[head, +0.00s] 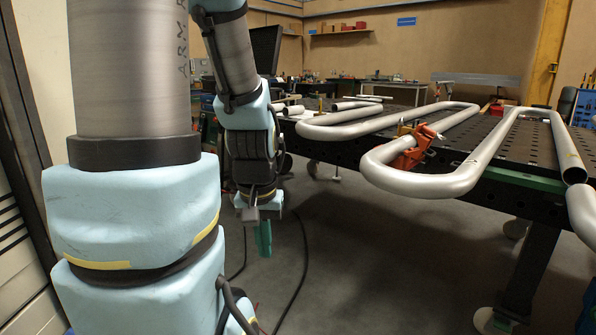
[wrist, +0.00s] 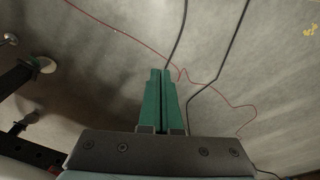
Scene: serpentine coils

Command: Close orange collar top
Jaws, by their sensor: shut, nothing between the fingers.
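The orange collar (head: 411,148) sits on the grey serpentine coil (head: 425,184) at the table's near edge in the head view. It is small there, and I cannot tell how far its top is open. My gripper (head: 263,240) hangs pointing down over the floor, left of the collar and well apart from it. Its green fingers show in the wrist view (wrist: 161,100), pressed together with nothing between them. The collar is not in the wrist view.
The dark perforated table (head: 487,143) carries the bent pipes, which overhang its near edge. An open pipe end (head: 575,176) is at the right. Black cables (head: 304,245) and a thin red wire (wrist: 120,32) lie on the floor.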

